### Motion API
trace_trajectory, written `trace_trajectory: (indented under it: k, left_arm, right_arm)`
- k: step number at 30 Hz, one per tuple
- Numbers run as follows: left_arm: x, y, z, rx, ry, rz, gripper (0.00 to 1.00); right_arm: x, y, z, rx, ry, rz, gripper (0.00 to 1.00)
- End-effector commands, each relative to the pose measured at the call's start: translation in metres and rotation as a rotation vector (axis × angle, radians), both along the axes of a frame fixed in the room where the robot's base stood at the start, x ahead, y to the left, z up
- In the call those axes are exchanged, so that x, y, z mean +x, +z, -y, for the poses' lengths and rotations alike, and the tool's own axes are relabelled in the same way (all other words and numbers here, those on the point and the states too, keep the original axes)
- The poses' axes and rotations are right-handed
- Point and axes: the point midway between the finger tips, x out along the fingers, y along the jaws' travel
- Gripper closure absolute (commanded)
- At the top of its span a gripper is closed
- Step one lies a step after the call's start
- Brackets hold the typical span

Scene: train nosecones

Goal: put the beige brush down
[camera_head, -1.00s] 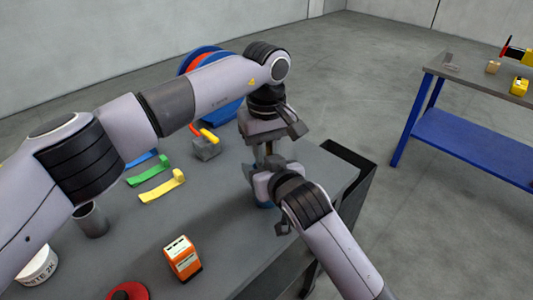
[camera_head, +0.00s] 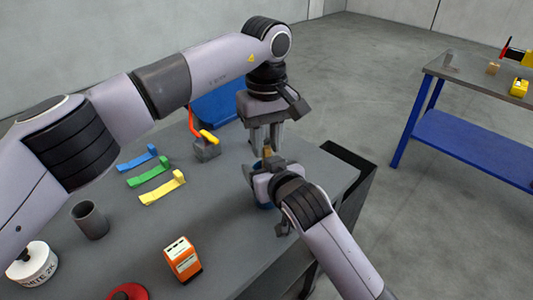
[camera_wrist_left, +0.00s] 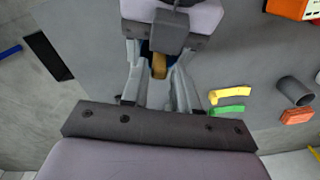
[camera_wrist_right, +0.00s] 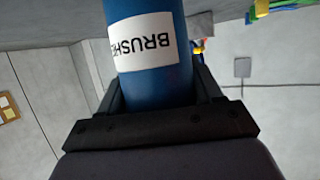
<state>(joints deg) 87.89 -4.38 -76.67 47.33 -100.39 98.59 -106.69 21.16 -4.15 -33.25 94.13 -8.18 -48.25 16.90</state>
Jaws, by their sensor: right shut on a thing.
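The beige brush (camera_head: 267,151) shows as a small tan tip standing in the blue cup at my right gripper; the rest of it is hidden. It also shows in the left wrist view (camera_wrist_left: 158,66), between and beyond my left fingers. My left gripper (camera_head: 266,146) is open and empty, pointing down just above the brush. My right gripper (camera_head: 262,186) is shut on the blue cup (camera_wrist_right: 148,75), which has a white label reading "BRUSHES". In the head view, the cup is mostly hidden behind the right gripper, near the table's right edge.
On the grey table (camera_head: 130,245) are blue, green and yellow (camera_head: 163,188) clips, a grey block with a red and yellow tool (camera_head: 206,146), a dark cylinder (camera_head: 90,220), an orange box (camera_head: 182,259) and a white tub (camera_head: 34,264). A blue-framed table (camera_head: 470,145) stands at right.

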Motion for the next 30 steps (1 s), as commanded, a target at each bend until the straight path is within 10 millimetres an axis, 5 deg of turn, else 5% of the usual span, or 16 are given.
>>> trace_trajectory:
  k: [6,12,26,27,30]
  left_arm:
    - [0.001,0.049,0.000,-0.001,0.001,0.003,0.71]
    - [0.001,0.075,0.000,-0.002,0.000,0.001,0.71]
    - [0.000,0.082,0.000,-0.001,-0.001,-0.001,0.71]
    - [0.000,0.082,0.000,-0.001,-0.001,-0.001,0.71]
    - [0.000,0.082,0.000,-0.001,-0.001,-0.001,0.71]
  right_arm:
    - [0.000,-0.001,0.000,0.000,0.000,-0.001,0.66]
    - [0.000,-0.001,0.000,0.000,0.000,-0.001,0.66]
    - [0.000,-0.001,0.000,0.000,0.000,-0.001,0.66]
    - [0.000,-0.001,0.000,0.000,0.000,-0.001,0.32]
    - [0.000,-0.001,0.000,0.000,0.000,-0.001,0.06]
